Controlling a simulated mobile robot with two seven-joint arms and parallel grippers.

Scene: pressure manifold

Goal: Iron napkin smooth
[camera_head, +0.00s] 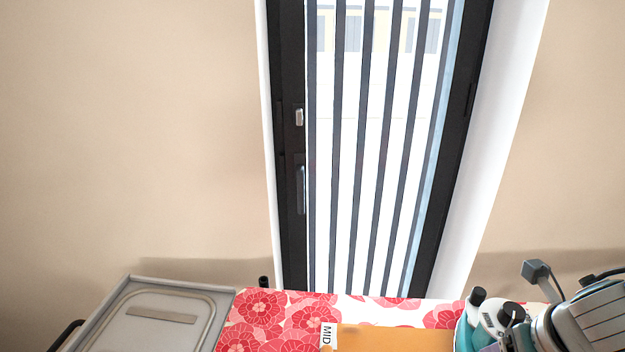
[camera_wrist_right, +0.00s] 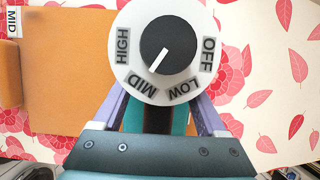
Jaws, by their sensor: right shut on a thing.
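The orange napkin (camera_head: 395,340) lies on the floral ironing surface; in the wrist view its cloth (camera_wrist_right: 70,60) fills the left half, with a darker orange strip along the left edge. A white MID tag (camera_head: 327,336) is at its left side. The teal iron (camera_head: 463,335) is at the lower right of the head view, beside the napkin. Its white dial (camera_wrist_right: 190,15) reads OFF, LOW, MID and HIGH, and the pointer line aims at MID. My right gripper (camera_wrist_right: 160,112) is shut on the iron, behind the dial. The iron's soleplate is hidden. My left gripper is not seen.
A grey metal tray-like panel (camera_head: 120,318) with a raised rim sits at the lower left. The red-and-white floral cover (camera_head: 270,325) is bare between it and the napkin. A barred window door (camera_head: 370,150) and beige wall stand behind.

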